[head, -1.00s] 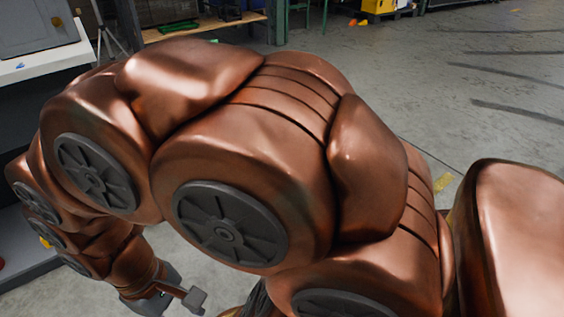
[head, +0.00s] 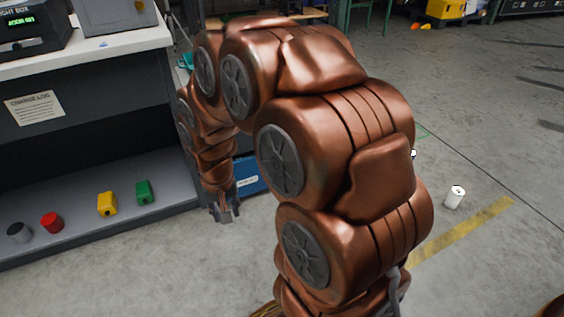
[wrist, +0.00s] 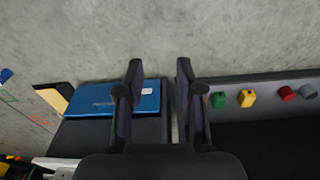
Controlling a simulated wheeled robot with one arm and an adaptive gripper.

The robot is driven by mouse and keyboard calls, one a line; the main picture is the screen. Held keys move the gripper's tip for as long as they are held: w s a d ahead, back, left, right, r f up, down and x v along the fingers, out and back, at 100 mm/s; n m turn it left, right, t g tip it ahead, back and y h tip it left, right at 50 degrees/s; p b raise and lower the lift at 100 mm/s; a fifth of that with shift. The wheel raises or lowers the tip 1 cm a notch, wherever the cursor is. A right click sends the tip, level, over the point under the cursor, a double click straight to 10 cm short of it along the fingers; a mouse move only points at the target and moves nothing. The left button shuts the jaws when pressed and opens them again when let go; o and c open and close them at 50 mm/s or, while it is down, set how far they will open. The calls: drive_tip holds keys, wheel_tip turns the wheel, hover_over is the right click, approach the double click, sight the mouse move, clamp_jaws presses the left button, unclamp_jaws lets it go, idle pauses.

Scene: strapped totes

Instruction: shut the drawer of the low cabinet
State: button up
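The blue drawer (head: 249,175) of the low cabinet shows in the head view just right of my wrist, partly hidden by my arm. In the wrist view the blue drawer front (wrist: 100,98), with a small white label, lies left of and partly behind my left finger. The dark cabinet top (wrist: 85,133) is below it in that picture. How far the drawer stands out is hard to tell. My gripper (head: 227,213) points down in front of the cabinet area, left of the drawer in the head view. Its fingers (wrist: 158,68) are apart with nothing between them.
A grey bench (head: 75,52) stands at left; its lower shelf (head: 95,212) holds yellow, green, red and grey items. A white can (head: 455,197) stands on the floor at right, near a yellow floor stripe (head: 462,232). Open floor lies in front of the drawer.

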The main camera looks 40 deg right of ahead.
drive_tip(key=w+d+f+m+t+h, duration=0.1)
drive_tip(key=w+d+f+m+t, duration=0.5)
drive_tip(key=w+d, duration=0.65)
drive_tip(key=w+d+f+m+t+h, duration=0.1)
drive_tip(key=w+d+f+m, duration=0.2)
drive_tip(key=w+d+f, duration=0.65)
drive_tip(key=w+d+f+m+t+h, duration=0.1)
drive_tip(key=w+d+f+m+t, duration=0.15)
drive_tip(key=d, duration=0.45)
drive_tip(key=w+d+f+m+t, duration=0.2)
drive_tip(key=d+f, duration=0.2)
drive_tip(key=d, duration=0.4)
drive_tip(key=s+d+f+m+t+h, duration=0.1)
drive_tip(key=s+d+f+m+t, duration=0.25)
drive_tip(key=s+d+f, duration=0.3)
drive_tip(key=shift+g, duration=0.5)
drive_tip(key=shift+b+x, duration=1.15)
drive_tip(key=shift+x, duration=2.9)
drive_tip(key=shift+d+r, duration=0.1)
drive_tip(key=shift+c, duration=0.4)
